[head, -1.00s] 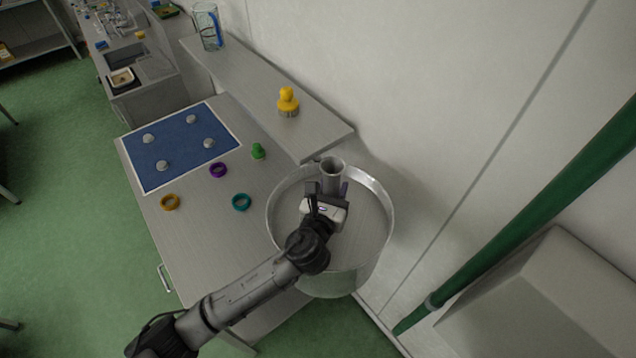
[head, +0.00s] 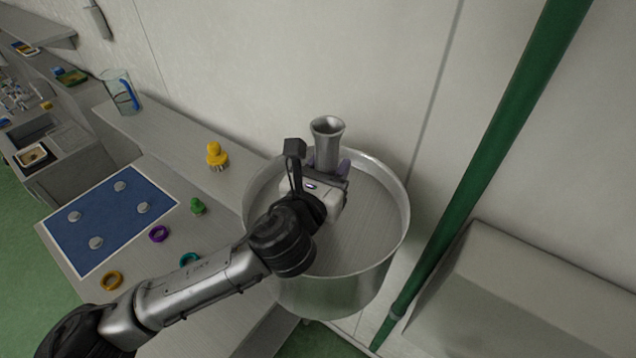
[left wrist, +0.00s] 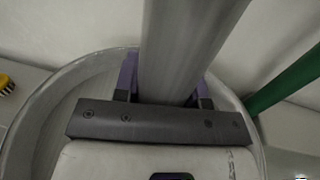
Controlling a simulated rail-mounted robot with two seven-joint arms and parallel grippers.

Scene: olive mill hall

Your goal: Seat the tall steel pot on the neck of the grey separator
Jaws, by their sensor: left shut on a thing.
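The tall steel pot (head: 328,140), a narrow grey cylinder with a flared open rim, is held in my left gripper (head: 327,165). The jaws are shut on its sides and it looks roughly upright. In the left wrist view the pot (left wrist: 185,45) runs up between the purple finger pads. In the head view the pot and gripper appear over a large round steel vessel (head: 335,298). The pot's lower end is hidden by the gripper, so I cannot tell its height above the vessel. No separator neck can be clearly made out. My right gripper is not in view.
A green pipe (head: 480,165) slants down along the wall, right of the vessel. A pale grey box-like body (head: 540,290) stands lower right. A bench at left holds a blue mat (head: 110,222), coloured rings and a green piece (head: 197,206). A shelf carries a yellow brush (head: 216,156) and jug (head: 120,92).

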